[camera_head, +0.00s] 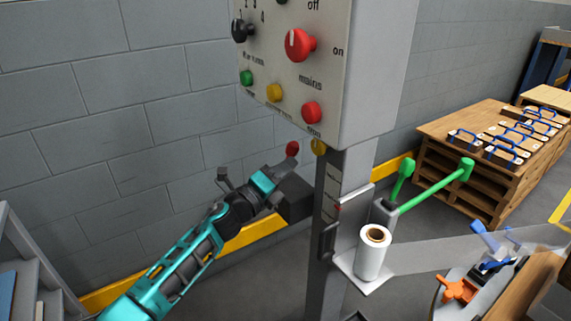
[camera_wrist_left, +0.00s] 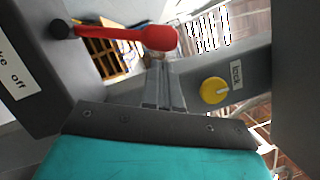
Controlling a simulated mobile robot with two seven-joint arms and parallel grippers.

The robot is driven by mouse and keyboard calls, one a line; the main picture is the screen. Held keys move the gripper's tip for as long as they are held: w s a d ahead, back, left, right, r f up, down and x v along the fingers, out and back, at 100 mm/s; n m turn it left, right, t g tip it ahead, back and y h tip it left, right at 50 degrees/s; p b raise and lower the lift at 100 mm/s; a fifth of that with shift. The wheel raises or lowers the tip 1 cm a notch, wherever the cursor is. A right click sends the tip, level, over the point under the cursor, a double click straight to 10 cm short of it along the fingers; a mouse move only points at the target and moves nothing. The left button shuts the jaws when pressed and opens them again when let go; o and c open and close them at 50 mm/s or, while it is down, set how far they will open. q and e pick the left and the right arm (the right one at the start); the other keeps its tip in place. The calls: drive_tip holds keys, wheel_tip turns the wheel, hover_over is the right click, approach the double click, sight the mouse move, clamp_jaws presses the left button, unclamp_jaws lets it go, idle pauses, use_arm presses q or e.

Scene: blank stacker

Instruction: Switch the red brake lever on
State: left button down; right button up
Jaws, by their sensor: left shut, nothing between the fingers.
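The red brake lever shows in the left wrist view as a red bar with a rounded end (camera_wrist_left: 160,38), running left to a black pivot on a dark box. A partly cut-off label on that box ends in "off". In the head view only its red knob (camera_head: 292,148) shows, just above my left gripper (camera_head: 286,166). My left gripper is shut and empty. In the wrist view its fingertips (camera_wrist_left: 160,66) are just below the lever's rounded end; I cannot tell whether they touch. The right gripper is not in view.
A control panel (camera_head: 345,90) with knobs and buttons hangs just above the lever. A yellow knob (camera_wrist_left: 214,90) sits beside the fingers. A white film roll (camera_head: 372,255) and green handles (camera_head: 435,188) stand right of the post. A wooden bench (camera_head: 450,165) stands farther back.

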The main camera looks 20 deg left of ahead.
use_arm(q)
drive_tip(key=shift+w+a+r, duration=0.2)
drive_tip(key=shift+w+r, duration=0.05)
drive_tip(key=shift+w, duration=0.25)
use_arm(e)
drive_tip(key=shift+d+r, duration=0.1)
use_arm(q)
drive_tip(key=shift+w+a+r+n+p, duration=0.4)
drive_tip(key=shift+r+n+p, duration=0.25)
drive_tip(key=shift+p, duration=0.6)
drive_tip(key=w+a+r+n+g+y+p, duration=0.1)
drive_tip(key=w+a+n+g+p, duration=0.1)
drive_tip(key=w+a+n+p, duration=0.3)
drive_tip(key=a+n+p, duration=0.2)
drive_tip(key=p, duration=0.1)
drive_tip(key=shift+w+r+n+g, duration=0.15)
drive_tip(key=shift+r+n+g, duration=0.05)
drive_tip(key=shift+n+g, duration=0.15)
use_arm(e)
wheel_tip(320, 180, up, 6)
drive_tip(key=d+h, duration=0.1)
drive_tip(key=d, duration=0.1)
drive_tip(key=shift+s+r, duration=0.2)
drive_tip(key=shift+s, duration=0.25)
use_arm(q)
drive_tip(key=shift+r, duration=0.1)
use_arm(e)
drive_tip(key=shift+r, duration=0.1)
